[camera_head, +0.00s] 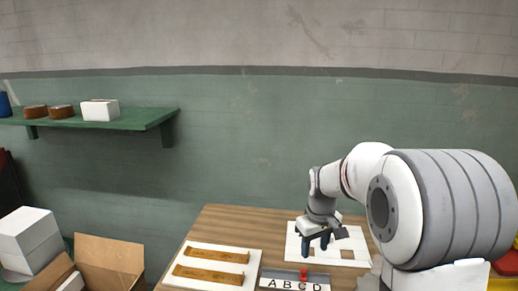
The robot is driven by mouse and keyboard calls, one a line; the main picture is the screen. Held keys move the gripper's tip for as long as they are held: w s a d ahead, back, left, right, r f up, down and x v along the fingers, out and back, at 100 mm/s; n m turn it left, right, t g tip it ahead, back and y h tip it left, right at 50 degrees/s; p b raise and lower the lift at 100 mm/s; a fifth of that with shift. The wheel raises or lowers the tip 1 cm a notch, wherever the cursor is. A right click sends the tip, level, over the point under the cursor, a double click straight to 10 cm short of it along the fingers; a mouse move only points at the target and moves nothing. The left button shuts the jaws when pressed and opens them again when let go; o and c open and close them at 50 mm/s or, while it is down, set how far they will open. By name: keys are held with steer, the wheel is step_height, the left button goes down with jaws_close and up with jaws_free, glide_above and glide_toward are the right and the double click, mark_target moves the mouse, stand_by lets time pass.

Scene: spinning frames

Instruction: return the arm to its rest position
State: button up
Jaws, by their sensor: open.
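My arm reaches in from the right over a wooden table (225,221). My gripper (316,246) points down above a white board with cut-outs (350,246) on the table. Its dark fingers are apart, and I see nothing held between them. I cannot tell whether the fingertips touch the board. The arm's large grey and white link hides the table's right side.
A white board (203,252) with two brown bars (217,254) lies left of my gripper. A panel lettered A to D (296,284) with a red part (303,273) is in front. A green shelf (140,117), white boxes (29,234) and an open carton (110,256) are at left.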

steer(key=s+r+m+t, duration=0.1)
steer(key=s+r+m, duration=0.1)
steer(key=s, duration=1)
steer(key=s+r+m, duration=0.2)
steer(key=s, duration=1)
steer(key=shift+s+a+m+t, duration=0.15)
steer(key=shift+s+m+t, duration=0.15)
steer(key=shift+s+t, duration=0.1)
steer(key=shift+w, duration=0.1)
stand_by(0.8)
